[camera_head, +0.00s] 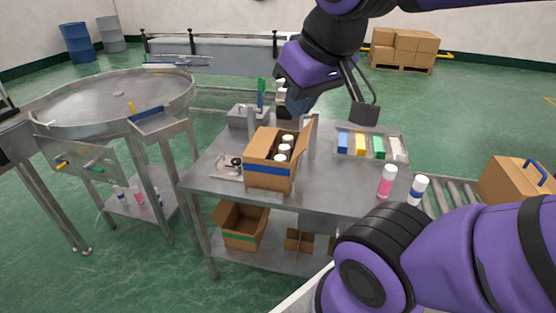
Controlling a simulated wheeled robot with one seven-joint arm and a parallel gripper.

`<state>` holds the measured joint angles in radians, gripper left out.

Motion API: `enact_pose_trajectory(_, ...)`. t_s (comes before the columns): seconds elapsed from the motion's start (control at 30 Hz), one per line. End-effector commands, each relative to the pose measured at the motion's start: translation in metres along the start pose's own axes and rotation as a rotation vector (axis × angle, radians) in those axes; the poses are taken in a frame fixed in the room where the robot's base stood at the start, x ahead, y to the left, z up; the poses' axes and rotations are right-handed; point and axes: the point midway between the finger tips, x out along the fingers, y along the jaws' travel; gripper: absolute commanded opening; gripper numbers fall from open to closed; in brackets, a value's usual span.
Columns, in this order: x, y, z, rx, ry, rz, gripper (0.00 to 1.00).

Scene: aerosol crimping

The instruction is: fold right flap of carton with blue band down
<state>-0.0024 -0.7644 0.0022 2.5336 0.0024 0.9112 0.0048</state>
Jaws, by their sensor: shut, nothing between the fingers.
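The carton with the blue band (268,172) stands on the metal table, open at the top. Several white-capped bottles (283,149) show inside it. Its right flap (304,142) stands up and leans outward to the right. My gripper (291,108) is above and behind the carton, at the end of my purple arm coming from the top. It is shut and empty, apart from the flap as far as I can see. Its fingertips are small and partly hidden, so the exact gap to the flap is unclear.
A tray (340,156) with blue, yellow, green and white blocks lies right of the carton. A pink bottle (386,182) and a white bottle with a blue band (417,190) stand at the table's right edge. Grey posts (314,135) rise near the carton.

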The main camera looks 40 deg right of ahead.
Motion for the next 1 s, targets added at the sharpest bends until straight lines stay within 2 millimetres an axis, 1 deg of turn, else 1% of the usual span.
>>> enact_pose_trajectory(0.3,0.001,0.0,-0.001,0.007,-0.006,-0.001,0.0)
enact_pose_trajectory(0.47,0.012,0.004,-0.007,0.086,-0.074,-0.017,0.0)
enact_pose_trajectory(0.77,0.056,0.027,-0.03,0.418,-0.319,-0.106,0.0)
enact_pose_trajectory(1.0,0.095,0.055,-0.046,0.71,-0.488,-0.204,0.0)
